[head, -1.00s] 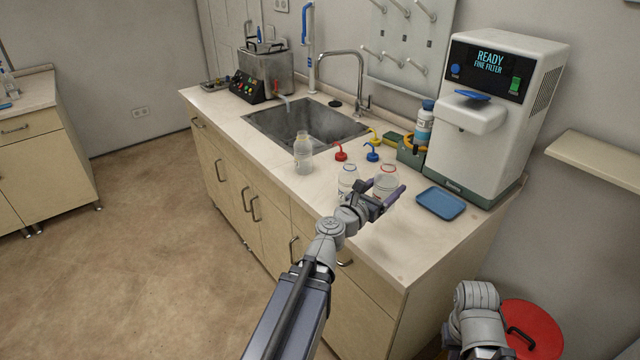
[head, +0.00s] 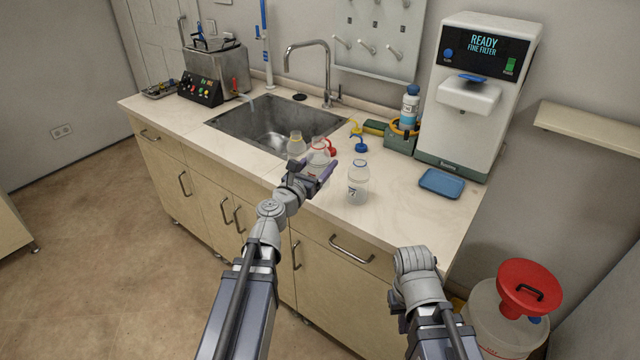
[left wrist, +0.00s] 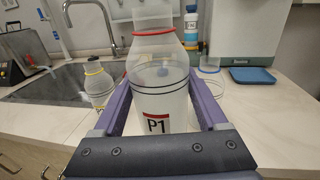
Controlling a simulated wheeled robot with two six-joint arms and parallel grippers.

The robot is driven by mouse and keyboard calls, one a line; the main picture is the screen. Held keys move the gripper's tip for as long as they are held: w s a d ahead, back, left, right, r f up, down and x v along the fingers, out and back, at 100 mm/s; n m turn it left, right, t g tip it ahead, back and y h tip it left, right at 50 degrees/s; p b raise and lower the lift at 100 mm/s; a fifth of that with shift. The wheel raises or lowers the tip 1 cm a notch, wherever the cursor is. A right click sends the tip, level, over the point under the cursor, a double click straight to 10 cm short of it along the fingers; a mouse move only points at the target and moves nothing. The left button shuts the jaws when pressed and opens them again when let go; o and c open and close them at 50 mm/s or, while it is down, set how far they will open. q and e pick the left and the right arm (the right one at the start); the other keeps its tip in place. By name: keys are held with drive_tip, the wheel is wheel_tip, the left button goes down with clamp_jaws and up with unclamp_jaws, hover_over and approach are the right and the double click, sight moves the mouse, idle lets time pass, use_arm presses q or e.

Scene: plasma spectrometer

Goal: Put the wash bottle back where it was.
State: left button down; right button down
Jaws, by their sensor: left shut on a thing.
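My left gripper (head: 318,178) is shut on a clear, open-topped bottle with a red neck ring (head: 318,156). In the left wrist view this bottle (left wrist: 160,85) stands upright between the purple fingers and bears a "P1" label. I cannot tell whether its base touches the counter. A yellow-ringed bottle (head: 296,146) stands just behind it to the left, by the sink. A blue-ringed bottle (head: 358,185) stands on the counter to its right. The red spout cap (head: 332,147) is partly hidden behind the held bottle. My right gripper is not visible; only its arm shows.
Blue (head: 361,145) and yellow (head: 356,127) spout caps lie behind the bottles. The sink (head: 270,127) is behind left. A green caddy with a bottle (head: 402,138), a blue tray (head: 441,183) and the water purifier (head: 478,100) are to the right. The front right counter is clear.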

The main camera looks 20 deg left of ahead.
use_arm(q)
drive_tip(key=w+r+p, duration=0.2)
drive_tip(key=w, duration=0.9)
drive_tip(key=f+b, duration=0.9)
drive_tip(key=b, duration=0.1)
drive_tip(key=shift+s+a+f, duration=0.15)
drive_tip(key=shift+s+f, duration=0.1)
drive_tip(key=shift+f, duration=0.1)
drive_tip(key=shift+f, duration=0.1)
drive_tip(key=shift+f+b, duration=0.15)
drive_tip(key=shift+b, duration=0.2)
unclamp_jaws()
drive_tip(key=shift+r, duration=0.25)
drive_tip(key=s, duration=0.4)
drive_tip(key=s+a, duration=0.1)
drive_tip(key=s, duration=0.7)
drive_tip(key=shift+a, duration=0.4)
